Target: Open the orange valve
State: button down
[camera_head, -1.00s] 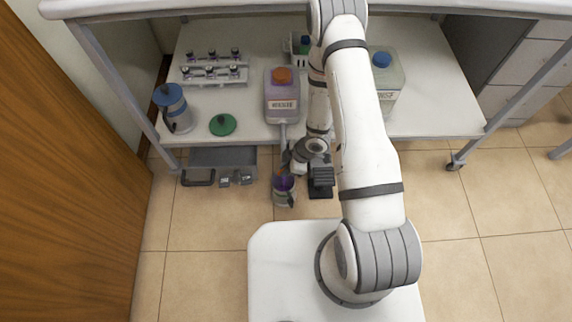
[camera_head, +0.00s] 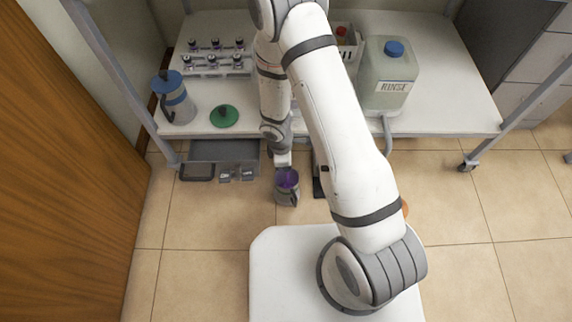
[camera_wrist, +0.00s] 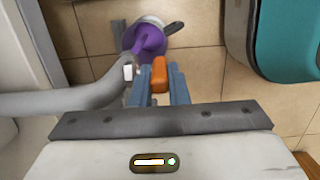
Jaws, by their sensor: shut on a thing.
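In the wrist view my gripper (camera_wrist: 161,88) has its two blue-grey fingers closed around the orange valve handle (camera_wrist: 161,72). A grey pipe (camera_wrist: 60,104) comes in from the left beside the fingers. Just beyond is a jug with purple liquid (camera_wrist: 150,40) in its mouth; I cannot tell whether liquid is flowing into it. In the head view the jug (camera_head: 287,193) stands below the end of my arm, with purple at its top. The purple container seen earlier on the shelf is hidden behind my arm, and the valve is hidden there too.
A clear container marked RINSE (camera_head: 386,75) stands on the shelf (camera_head: 440,95) with a hose near it. A blue-lidded jug (camera_head: 174,98), a green lid (camera_head: 224,116) and a vial rack (camera_head: 213,63) are to the left. A grey drawer (camera_head: 222,151) hangs below.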

dwell(0.4)
jog(key=c, duration=1.4)
grip_release()
notch_tip(320, 180, up, 8)
jog(key=a+p, duration=0.1)
jog(key=p, duration=0.7)
